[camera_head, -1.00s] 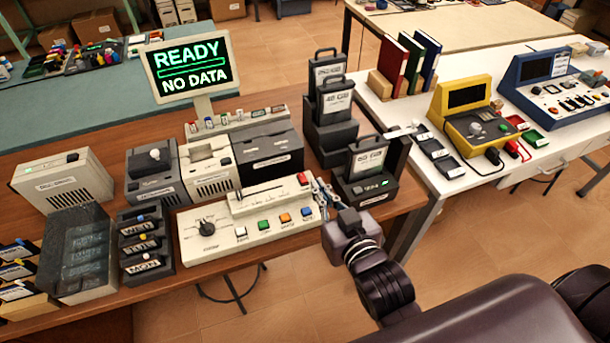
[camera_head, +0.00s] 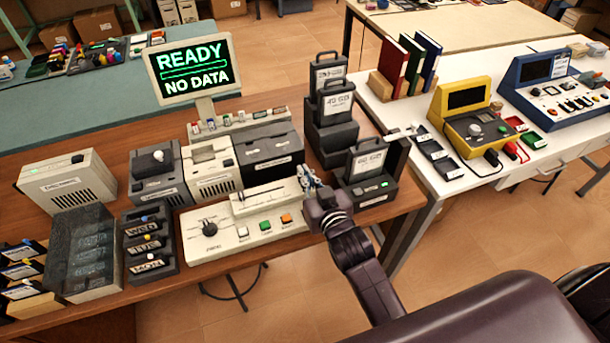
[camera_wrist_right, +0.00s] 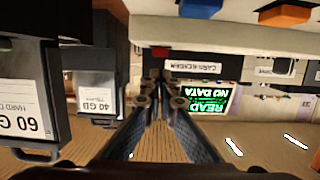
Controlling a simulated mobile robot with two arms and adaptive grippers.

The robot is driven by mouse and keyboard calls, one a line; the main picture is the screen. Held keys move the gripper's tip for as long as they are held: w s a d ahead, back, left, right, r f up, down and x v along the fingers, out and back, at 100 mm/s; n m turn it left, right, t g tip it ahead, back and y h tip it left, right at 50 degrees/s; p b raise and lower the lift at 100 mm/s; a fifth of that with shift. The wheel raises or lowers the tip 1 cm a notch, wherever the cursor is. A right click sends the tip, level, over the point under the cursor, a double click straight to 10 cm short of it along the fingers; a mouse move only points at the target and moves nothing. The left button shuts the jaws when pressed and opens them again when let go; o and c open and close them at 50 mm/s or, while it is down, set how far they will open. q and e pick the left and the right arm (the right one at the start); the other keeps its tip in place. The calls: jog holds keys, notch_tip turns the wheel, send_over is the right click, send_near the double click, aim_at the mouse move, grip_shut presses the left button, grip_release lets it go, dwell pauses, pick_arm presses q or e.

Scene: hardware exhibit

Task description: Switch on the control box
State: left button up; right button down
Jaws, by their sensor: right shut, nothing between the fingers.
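The white control box (camera_head: 215,243) stands on the front of the brown table, with a dark knob, a row of coloured buttons and a raised slider part. My right gripper (camera_head: 308,178) is shut and empty at the right end of that raised part. It covers the spot where a red switch showed before; in the right wrist view a red piece (camera_wrist_right: 160,52) appears just beyond the closed fingertips (camera_wrist_right: 160,77). I cannot tell whether they touch. My arm also hides the blue button in the head view. My left gripper is not in view.
A monitor (camera_head: 194,68) behind reads "READY NO DATA". The 60 GB drive in its dark dock (camera_head: 372,190) stands close to the right of my gripper. Grey and white units (camera_head: 209,172) stand behind the box. A white table (camera_head: 470,190) is to the right.

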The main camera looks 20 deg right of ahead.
jog(key=shift+f, duration=0.65)
jog(key=shift+r+p, duration=0.25)
jog(key=shift+p, duration=0.9)
jog(key=shift+f+g, duration=0.3)
jog(key=shift+f, duration=0.1)
jog(key=shift+w+r, duration=0.1)
jog(key=shift+r, duration=0.4)
jog(key=r+p, duration=0.1)
jog(key=p, duration=0.1)
jog(key=r+p, duration=0.1)
jog(key=r, duration=0.1)
jog(key=shift+w+r+p, duration=0.15)
jog(key=shift+w+p, duration=0.2)
jog(key=shift+p, duration=0.05)
jog(key=r+b+v, duration=0.1)
jog(key=b+v, duration=0.1)
jog(key=v, duration=0.8)
jog(key=shift+w, duration=0.2)
